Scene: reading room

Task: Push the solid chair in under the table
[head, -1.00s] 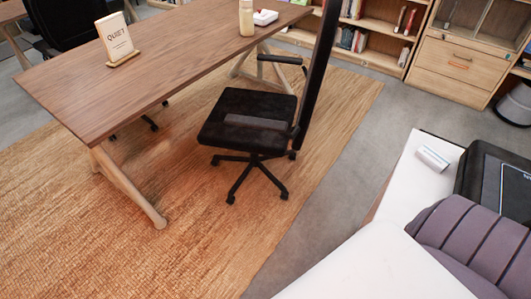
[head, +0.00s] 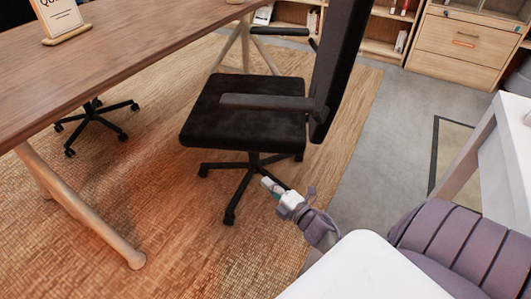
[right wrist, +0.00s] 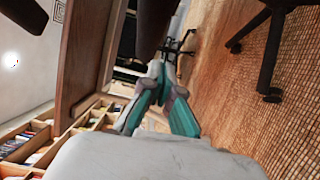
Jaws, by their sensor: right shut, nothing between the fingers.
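The solid chair is a black swivel chair with a dark seat (head: 245,120), a solid upright back (head: 345,70) and armrests. It stands on the rug to the right of the wooden table (head: 130,55), its seat facing the table edge. The back is on the side away from the table. My right gripper (head: 272,186) is low in front of the chair's base, near its legs in the picture. I cannot tell whether it touches them. In the right wrist view my right gripper (right wrist: 166,85) is shut and empty. My left gripper is not in view.
A wooden table leg (head: 85,210) slants out at lower left. Another chair's base (head: 95,125) stands under the table. A sign (head: 60,18) is on the tabletop. A white table (head: 485,150) is at right. Bare rug (head: 190,240) lies in front of the chair.

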